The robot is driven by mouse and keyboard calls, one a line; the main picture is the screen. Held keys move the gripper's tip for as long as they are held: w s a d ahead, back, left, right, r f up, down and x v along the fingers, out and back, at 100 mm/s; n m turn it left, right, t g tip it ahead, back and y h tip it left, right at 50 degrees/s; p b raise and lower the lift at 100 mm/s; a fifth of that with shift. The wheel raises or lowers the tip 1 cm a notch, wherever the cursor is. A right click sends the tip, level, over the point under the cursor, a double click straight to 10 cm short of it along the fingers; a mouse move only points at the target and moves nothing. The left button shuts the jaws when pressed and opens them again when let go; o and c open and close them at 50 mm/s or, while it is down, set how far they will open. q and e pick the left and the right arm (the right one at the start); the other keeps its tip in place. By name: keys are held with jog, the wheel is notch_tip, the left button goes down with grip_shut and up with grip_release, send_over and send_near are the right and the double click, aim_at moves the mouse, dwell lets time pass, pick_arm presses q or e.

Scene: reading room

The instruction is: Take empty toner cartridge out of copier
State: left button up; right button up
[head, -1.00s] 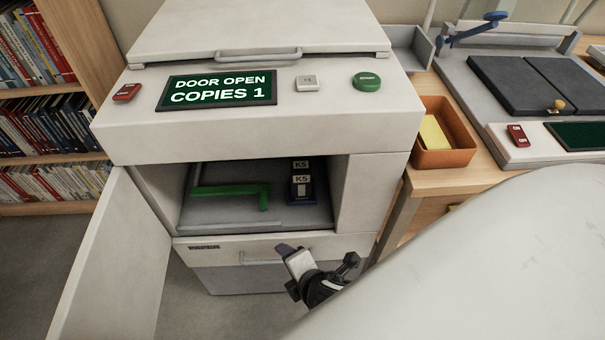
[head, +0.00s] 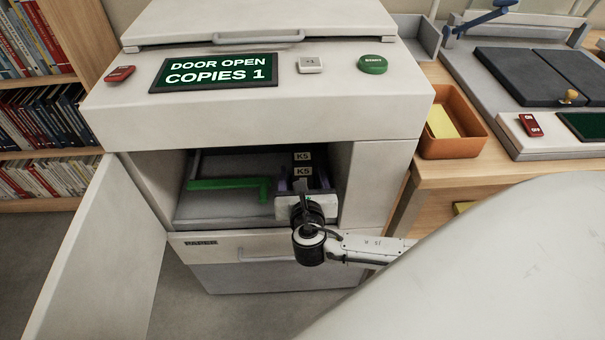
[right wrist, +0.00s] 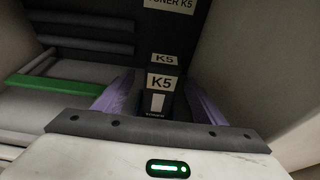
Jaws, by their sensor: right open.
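The copier (head: 255,122) stands with its front door (head: 110,250) swung open to the left. Inside its bay, at the right, sits the dark toner cartridge (head: 303,171) with a white K5 label; it also shows in the right wrist view (right wrist: 160,82). My right gripper (head: 304,184) reaches into the bay. In the right wrist view its purple fingers (right wrist: 160,92) are open, one on each side of the cartridge, with gaps visible. The cartridge's lower part is hidden by my gripper in the head view. My left gripper is not in view.
A green lever (head: 228,184) lies left of the cartridge in the bay. The bay's right wall is close to my gripper. The copier display (head: 215,73) reads DOOR OPEN, COPIES 1. A paper drawer (head: 270,275) is below. An orange tray (head: 450,148) stands on the right-hand table.

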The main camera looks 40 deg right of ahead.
jog(key=b+x, duration=0.1)
jog(key=x, duration=0.3)
jog(key=shift+w+d, duration=0.1)
jog(key=shift+d, duration=0.1)
jog(key=c, duration=1.3)
jog(key=shift+r, duration=0.15)
jog(key=shift+c, duration=0.4)
jog(key=shift+r, duration=0.1)
